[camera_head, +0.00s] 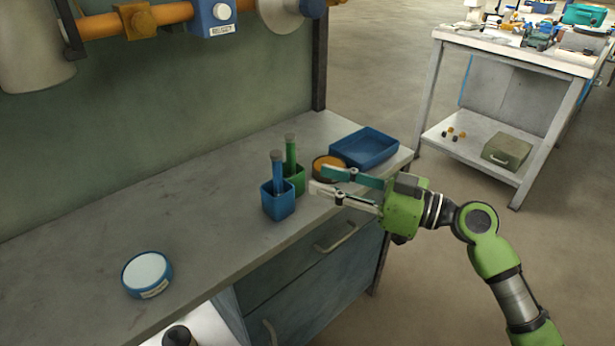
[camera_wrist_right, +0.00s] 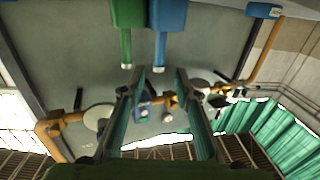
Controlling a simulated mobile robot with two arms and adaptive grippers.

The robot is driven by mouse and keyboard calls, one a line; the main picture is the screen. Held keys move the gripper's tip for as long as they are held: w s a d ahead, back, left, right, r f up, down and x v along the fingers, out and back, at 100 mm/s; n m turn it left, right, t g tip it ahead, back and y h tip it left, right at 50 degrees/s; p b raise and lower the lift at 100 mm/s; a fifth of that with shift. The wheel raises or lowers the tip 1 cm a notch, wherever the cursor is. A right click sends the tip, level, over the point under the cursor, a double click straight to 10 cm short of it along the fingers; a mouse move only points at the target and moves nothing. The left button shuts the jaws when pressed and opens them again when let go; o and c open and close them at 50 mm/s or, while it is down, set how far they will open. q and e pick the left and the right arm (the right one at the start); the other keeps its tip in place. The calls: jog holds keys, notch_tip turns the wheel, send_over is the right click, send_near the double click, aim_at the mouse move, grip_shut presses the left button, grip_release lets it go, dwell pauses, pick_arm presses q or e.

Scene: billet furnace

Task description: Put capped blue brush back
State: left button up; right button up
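The blue brush (camera_head: 278,170) with a grey cap stands upright in the blue holder (camera_head: 279,203) near the bench's front edge. The green brush (camera_head: 291,151) with a grey cap stands in the green holder (camera_head: 296,180) just behind it to the right. My right gripper (camera_head: 317,181) is open and empty, to the right of both holders, fingers pointing left. In the right wrist view, the blue brush (camera_wrist_right: 160,52) and green brush (camera_wrist_right: 126,50) appear upside down beyond the open right gripper (camera_wrist_right: 161,72). My left gripper does not show.
A round orange-topped container (camera_head: 327,163) and a blue tray (camera_head: 365,147) stand behind my right gripper. A blue round tin (camera_head: 147,274) with a pale top lies at left. The bench (camera_head: 130,215) is clear between. A pipe with a blue box (camera_head: 213,15) hangs above.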

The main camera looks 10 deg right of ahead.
jog(key=shift+s+d, duration=0.25)
jog(key=shift+d, duration=0.1)
jog(key=s+d+f+m+g+h, duration=0.1)
jog(key=s+f+m+h, duration=0.25)
jog(key=f, duration=1.15)
jog(key=s+f+m+g+h, duration=0.15)
jog(key=s+f+h, duration=0.3)
jog(key=f, duration=0.95)
jog(key=s+d+f+m+g+h, duration=0.2)
jog(key=s+d+f+h, duration=0.1)
jog(key=s+f, duration=0.4)
jog(key=s+d+f+m+g+h, duration=0.1)
jog(key=s+d+f+h, duration=0.3)
jog(key=s+f, duration=0.4)
jog(key=s+d+m, duration=0.1)
jog(key=s, duration=0.2)
jog(key=shift+s+d+f+m+g, duration=0.2)
jog(key=shift+d+f+m+g, duration=0.1)
jog(key=shift+d+g, duration=0.1)
